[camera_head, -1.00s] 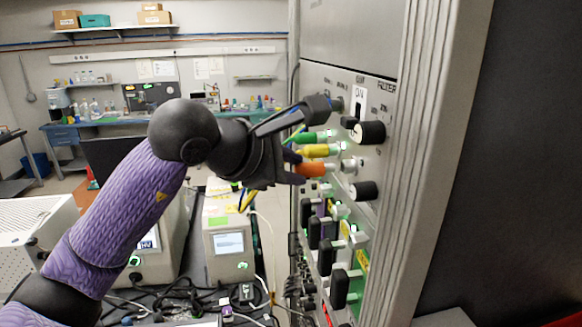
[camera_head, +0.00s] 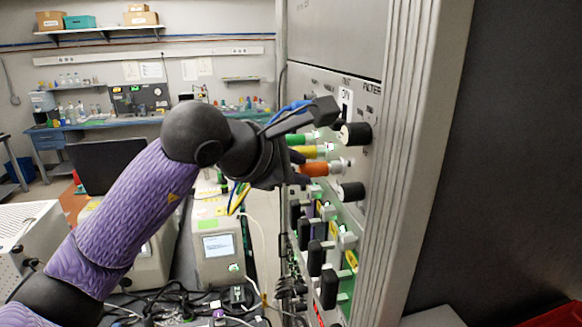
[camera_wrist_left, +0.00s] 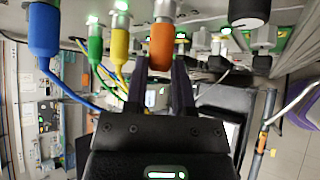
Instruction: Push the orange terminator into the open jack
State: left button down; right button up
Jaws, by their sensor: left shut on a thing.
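The orange terminator (camera_head: 314,169) is a short cylinder pointing at the grey rack panel (camera_head: 375,190). My left gripper (camera_head: 296,168) is shut on it from the left; in the left wrist view the fingers lie on either side of the orange terminator (camera_wrist_left: 162,50). Its metal end meets a silver jack (camera_wrist_left: 165,10) on the panel, with no clear gap visible. How deep it sits cannot be told. My right gripper is not in view.
Green (camera_wrist_left: 95,46), yellow (camera_wrist_left: 119,40) and blue (camera_wrist_left: 43,30) cabled plugs sit on the panel close beside my fingers. Black knobs (camera_head: 355,135) stick out nearby, and black plugs (camera_head: 316,257) lie below. Instruments (camera_head: 217,245) stand left of the rack.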

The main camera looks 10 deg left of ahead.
pick_arm(q)
jog(key=shift+d, duration=0.25)
jog(key=shift+c, duration=1.9)
grip_release()
jog(key=shift+w+d, duration=0.15)
jog(key=b+v, duration=0.3)
jog(key=v, duration=0.7)
